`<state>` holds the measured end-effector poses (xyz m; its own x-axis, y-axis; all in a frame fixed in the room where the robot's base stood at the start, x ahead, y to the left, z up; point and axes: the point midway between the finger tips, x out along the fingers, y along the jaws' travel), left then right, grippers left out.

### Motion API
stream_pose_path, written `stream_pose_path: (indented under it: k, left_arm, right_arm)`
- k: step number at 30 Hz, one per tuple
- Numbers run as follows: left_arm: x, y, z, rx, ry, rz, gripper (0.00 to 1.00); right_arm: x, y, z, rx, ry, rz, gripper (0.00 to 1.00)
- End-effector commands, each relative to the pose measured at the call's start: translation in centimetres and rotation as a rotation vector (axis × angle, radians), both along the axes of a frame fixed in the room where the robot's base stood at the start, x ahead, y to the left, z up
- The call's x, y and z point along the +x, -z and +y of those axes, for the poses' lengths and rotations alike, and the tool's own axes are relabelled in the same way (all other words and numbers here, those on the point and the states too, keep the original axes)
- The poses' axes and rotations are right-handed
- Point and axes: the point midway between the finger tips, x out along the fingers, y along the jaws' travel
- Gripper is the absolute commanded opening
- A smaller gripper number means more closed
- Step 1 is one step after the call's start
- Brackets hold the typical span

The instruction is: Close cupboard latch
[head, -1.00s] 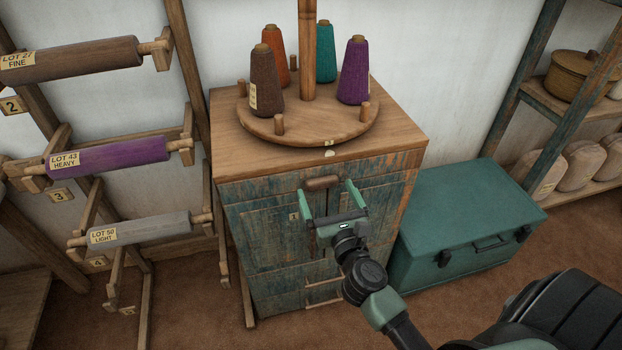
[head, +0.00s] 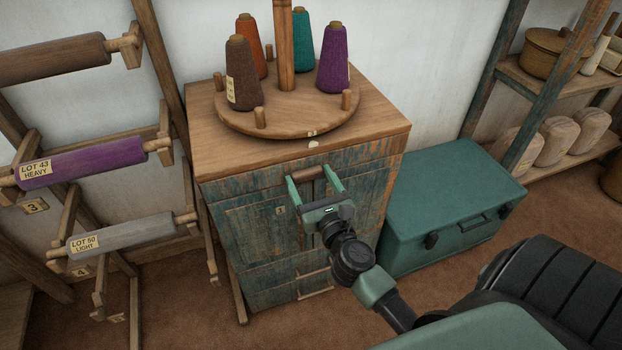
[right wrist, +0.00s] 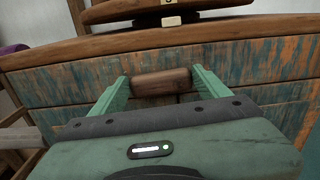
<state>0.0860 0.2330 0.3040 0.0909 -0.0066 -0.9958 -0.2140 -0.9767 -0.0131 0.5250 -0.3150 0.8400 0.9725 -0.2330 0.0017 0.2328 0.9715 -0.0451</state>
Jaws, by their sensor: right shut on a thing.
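The cupboard (head: 262,218) has worn blue-green wooden doors and a plain wood top. Its latch (head: 307,173) is a short brown wooden bar lying level across the upper front, just under the top. My right gripper (head: 308,175) is shut on the latch, one green finger at each end. In the right wrist view, the latch (right wrist: 162,82) lies crosswise between the two fingers (right wrist: 160,84). The gripper body hides the front below it in that view. My left gripper is not in view.
A round wooden stand (head: 285,122) with several yarn cones sits on the cupboard. A green chest (head: 450,205) stands close on the right. A rack of labelled rollers (head: 85,160) stands on the left.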

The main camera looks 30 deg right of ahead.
Motion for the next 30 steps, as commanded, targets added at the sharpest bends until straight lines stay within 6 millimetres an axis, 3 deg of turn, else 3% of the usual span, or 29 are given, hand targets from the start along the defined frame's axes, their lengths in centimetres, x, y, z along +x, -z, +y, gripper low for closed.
stream_pose_path:
  k: [8, 30]
  left_arm:
    - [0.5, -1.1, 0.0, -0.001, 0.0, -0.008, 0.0]
    - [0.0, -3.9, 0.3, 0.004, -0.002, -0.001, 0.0]
  right_arm:
    - [0.1, 0.3, 0.0, -0.16, 0.001, 0.04, 0.36]
    - [0.0, 1.8, -0.3, -0.839, 0.004, 0.203, 0.36]
